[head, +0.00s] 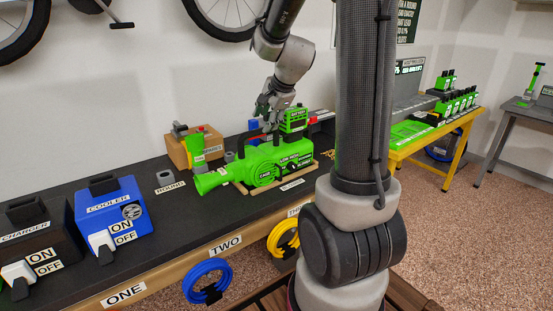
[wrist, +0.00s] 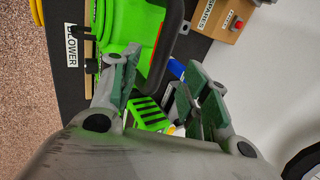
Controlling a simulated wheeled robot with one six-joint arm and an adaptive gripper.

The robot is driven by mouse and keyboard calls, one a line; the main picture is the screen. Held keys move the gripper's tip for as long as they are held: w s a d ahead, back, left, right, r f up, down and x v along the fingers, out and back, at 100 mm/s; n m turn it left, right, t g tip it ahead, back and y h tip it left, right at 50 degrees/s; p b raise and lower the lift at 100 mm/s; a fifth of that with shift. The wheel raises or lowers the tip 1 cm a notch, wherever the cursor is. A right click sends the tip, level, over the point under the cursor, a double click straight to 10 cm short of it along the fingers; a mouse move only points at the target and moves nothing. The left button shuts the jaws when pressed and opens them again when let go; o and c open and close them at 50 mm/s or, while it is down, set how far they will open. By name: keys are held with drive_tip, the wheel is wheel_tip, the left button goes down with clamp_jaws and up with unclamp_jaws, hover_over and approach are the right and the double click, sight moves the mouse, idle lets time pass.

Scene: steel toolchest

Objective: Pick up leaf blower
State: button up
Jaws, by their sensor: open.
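The green leaf blower (head: 265,165) lies on the black bench top, its nozzle pointing left in the head view. A green and black battery block (head: 294,120) rises at its right rear. In the wrist view the blower's green body (wrist: 125,30) and black handle (wrist: 170,45) fill the top middle. My gripper (head: 270,122) is just above and behind the blower, pointing down. In the wrist view my gripper (wrist: 165,95) is open, its fingers apart, with the handle ahead of them. Nothing is held. Whether a finger touches the blower I cannot tell.
A brown wooden box (head: 192,148) stands behind the nozzle. A blue cooler (head: 115,212) and black charger (head: 38,245) stand at left. Blue (head: 207,281) and yellow (head: 283,240) coils hang on the bench front. A yellow table (head: 425,145) stands at right. Bench near the ROUND label is mostly clear.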

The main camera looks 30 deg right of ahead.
sight(258, 131)
drive_tip(key=x, duration=0.7)
drive_tip(key=shift+w+a+f, duration=0.2)
drive_tip(key=shift+w+a, duration=0.05)
drive_tip(key=shift+a, duration=0.05)
clamp_jaws()
drive_tip(key=shift+w+r, duration=0.1)
drive_tip(key=shift+r, duration=0.1)
